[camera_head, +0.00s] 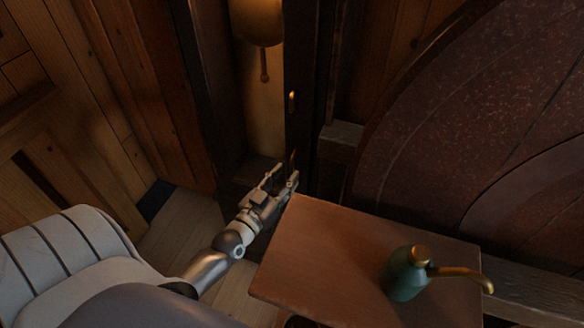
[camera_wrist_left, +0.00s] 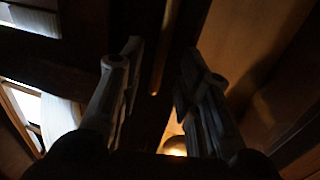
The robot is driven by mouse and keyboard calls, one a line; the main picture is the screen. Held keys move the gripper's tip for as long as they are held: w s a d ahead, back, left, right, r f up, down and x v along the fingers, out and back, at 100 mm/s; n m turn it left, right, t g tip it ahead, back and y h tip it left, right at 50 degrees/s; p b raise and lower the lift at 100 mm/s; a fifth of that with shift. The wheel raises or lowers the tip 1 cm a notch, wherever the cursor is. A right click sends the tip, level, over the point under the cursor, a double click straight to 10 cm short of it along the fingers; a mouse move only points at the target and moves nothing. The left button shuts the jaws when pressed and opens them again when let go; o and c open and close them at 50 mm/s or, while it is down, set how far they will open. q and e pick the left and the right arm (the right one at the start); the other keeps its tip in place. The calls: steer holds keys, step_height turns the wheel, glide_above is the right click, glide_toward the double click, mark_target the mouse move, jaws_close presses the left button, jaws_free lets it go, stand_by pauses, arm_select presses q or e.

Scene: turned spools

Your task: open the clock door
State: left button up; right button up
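The clock is a tall dark wooden case at the top middle of the head view, with a brass pendulum (camera_head: 257,22) inside its lit interior. The clock door's dark upright frame (camera_head: 301,75) carries a small brass knob (camera_head: 291,101). I cannot tell whether the door is fully shut. My left gripper (camera_head: 282,172) is below the knob, in front of the lower case and apart from the knob. In the left wrist view its two fingers (camera_wrist_left: 155,65) stand wide apart. A thin brass strip (camera_wrist_left: 165,55) shows between them, apparently farther off. My right gripper is not in view.
A wooden table (camera_head: 325,245) stands close to the right of my left gripper, with a green oil can (camera_head: 405,274) with a brass spout on it. A large reddish curved panel (camera_head: 450,130) fills the right. Plank floor (camera_head: 185,225) shows at left.

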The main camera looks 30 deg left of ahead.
mark_target(291, 172)
arm_select(q)
steer(key=shift+w+a, duration=0.1)
steer(key=shift+w, duration=1.85)
jaws_close()
